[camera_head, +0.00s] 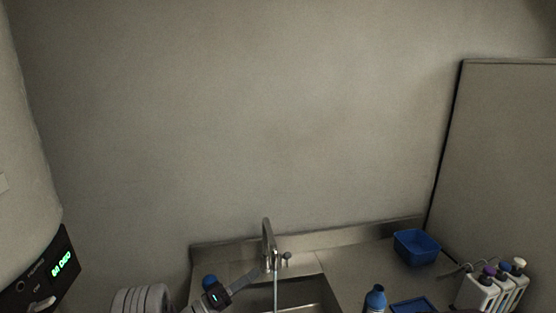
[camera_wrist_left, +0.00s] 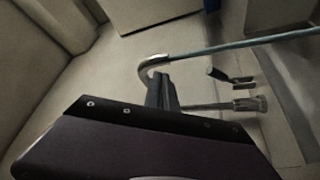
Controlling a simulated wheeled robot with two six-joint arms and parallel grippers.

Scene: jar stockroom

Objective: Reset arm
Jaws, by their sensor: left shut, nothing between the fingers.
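My left gripper (camera_head: 259,273) comes in at the bottom of the head view, its grey fingers shut and empty. In that view the fingertips are beside the base of a curved metal tap (camera_head: 268,240). In the left wrist view the dark closed fingers (camera_wrist_left: 158,82) overlap the tap's bent spout (camera_wrist_left: 150,62); I cannot tell whether they touch. A thin pale stream, apparently water, falls from the spout into a steel sink (camera_head: 298,293). My right gripper is in neither view.
A blue bin (camera_head: 417,247) stands at the back right of the counter. A blue-capped bottle (camera_head: 375,299), a blue tray (camera_head: 413,305) and a rack of pipettes (camera_head: 492,290) are at the front right. A device with a green display (camera_head: 61,264) is at far left. The wall above is bare.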

